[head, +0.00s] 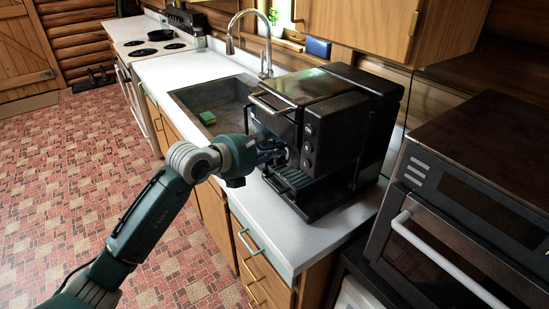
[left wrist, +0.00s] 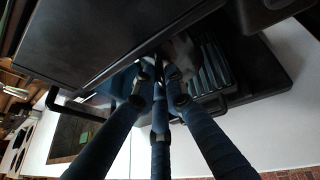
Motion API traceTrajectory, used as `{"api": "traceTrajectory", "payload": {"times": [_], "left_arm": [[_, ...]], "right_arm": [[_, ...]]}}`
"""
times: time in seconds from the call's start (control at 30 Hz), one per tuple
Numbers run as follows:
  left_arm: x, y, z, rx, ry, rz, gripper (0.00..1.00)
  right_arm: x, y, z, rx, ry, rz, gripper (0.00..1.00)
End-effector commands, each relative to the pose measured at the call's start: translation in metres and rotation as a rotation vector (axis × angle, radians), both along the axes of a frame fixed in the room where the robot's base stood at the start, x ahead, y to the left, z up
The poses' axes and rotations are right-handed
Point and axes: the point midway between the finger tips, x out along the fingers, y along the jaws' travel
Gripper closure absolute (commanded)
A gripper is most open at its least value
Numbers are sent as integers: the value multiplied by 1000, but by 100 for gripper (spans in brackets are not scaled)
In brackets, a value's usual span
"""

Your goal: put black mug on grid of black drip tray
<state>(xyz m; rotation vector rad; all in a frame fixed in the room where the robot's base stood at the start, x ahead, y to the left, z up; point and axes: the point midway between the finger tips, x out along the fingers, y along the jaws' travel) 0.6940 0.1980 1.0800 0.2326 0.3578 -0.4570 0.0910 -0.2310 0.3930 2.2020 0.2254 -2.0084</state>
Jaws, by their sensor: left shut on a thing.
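A black coffee machine (head: 335,130) stands on the counter. Its black drip tray (head: 318,207) juts out at the bottom front, with a ribbed grid (head: 293,179). The grid also shows in the left wrist view (left wrist: 212,66), to the right of my fingers. My left gripper (head: 279,152) reaches into the front of the machine, above the grid's far end. In the left wrist view its blue fingers (left wrist: 160,78) close together on a dark thing, taken as the black mug. The mug is mostly hidden and blends into the dark machine. My right gripper is out of view.
A sink (head: 205,100) with a green sponge (head: 208,117) lies behind my left wrist, with a faucet (head: 265,45) beside it. A microwave (head: 470,200) stands at the right. White counter (head: 325,238) is clear in front of the machine.

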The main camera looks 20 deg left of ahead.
Motion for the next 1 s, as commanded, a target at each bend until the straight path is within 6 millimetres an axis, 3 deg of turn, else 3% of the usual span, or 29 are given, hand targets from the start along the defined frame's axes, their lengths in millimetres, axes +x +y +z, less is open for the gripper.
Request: {"api": "traceTrajectory", "payload": {"times": [0.23, 0.47, 0.5, 0.57, 0.87, 1.0], "left_arm": [[0, 0, -34, -3, -1, 0, 100], [0, 0, -33, -1, -2, 1, 100], [-1, 1, -35, 0, 2, 1, 81], [-1, 1, -35, 0, 2, 1, 70], [-1, 1, -34, 0, 1, 1, 70], [-10, 6, -31, 2, 0, 1, 70]], "right_arm": [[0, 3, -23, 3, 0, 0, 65], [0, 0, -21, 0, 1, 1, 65], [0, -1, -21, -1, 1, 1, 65], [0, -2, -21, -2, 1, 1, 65], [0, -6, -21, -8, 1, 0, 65], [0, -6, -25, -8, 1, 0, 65]]}}
